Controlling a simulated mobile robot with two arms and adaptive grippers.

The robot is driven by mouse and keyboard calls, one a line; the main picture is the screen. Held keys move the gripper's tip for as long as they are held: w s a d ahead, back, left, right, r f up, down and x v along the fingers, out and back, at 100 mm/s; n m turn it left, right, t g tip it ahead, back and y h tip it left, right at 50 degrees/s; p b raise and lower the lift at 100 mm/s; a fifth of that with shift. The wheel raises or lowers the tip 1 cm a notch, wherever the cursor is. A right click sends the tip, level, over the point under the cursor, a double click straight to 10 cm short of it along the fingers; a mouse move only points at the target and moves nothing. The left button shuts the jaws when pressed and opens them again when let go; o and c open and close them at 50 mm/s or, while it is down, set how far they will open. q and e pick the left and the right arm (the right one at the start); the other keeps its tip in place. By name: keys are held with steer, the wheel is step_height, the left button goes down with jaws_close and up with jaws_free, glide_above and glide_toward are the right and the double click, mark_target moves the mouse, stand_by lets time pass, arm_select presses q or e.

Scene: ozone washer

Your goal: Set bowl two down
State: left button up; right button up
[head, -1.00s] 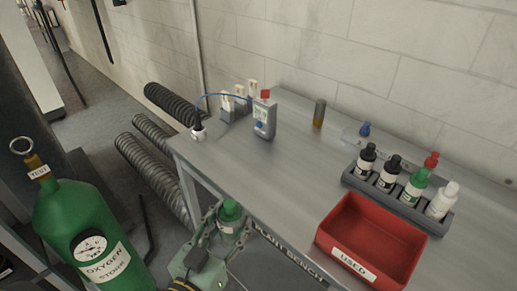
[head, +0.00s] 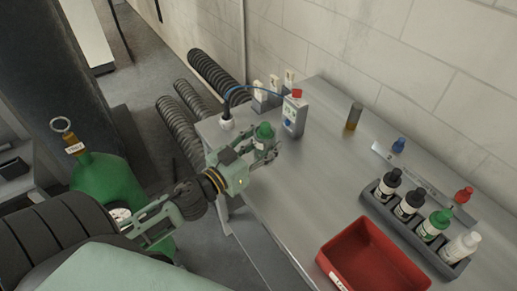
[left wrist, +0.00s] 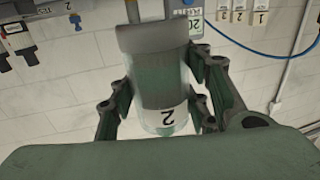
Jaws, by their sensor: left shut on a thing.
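In the left wrist view, which is upside down, the bottle (left wrist: 158,85) sits between the fingers (left wrist: 163,100) with a white label marked "2". In the head view it is upright over the left end of the grey bench (head: 310,185), just in front of the handheld meter (head: 294,114). I cannot tell whether its base touches the bench. My right gripper is not in view.
A white-capped sensor (head: 227,124) with a blue tube and several numbered pale units (head: 273,83) are close by. An amber vial (head: 354,116), bottle rack (head: 415,212) and red bin (head: 372,255) stand farther right. The bench middle is clear.

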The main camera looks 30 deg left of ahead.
arm_select(q)
steer(key=a+f, duration=0.1)
steer(key=w+a+f, duration=0.1)
steer(key=a, duration=0.1)
steer(key=w+a+f, duration=0.1)
steer(key=shift+w+a+f+b, duration=0.15)
steer(key=shift+w+f+b, duration=0.15)
steer(key=shift+b, duration=0.1)
step_height(320, 180, down, 2)
steer(key=shift+s+f+b, duration=0.1)
steer(key=shift+f+b, duration=0.1)
steer(key=shift+b, duration=0.2)
steer(key=shift+f, duration=0.4)
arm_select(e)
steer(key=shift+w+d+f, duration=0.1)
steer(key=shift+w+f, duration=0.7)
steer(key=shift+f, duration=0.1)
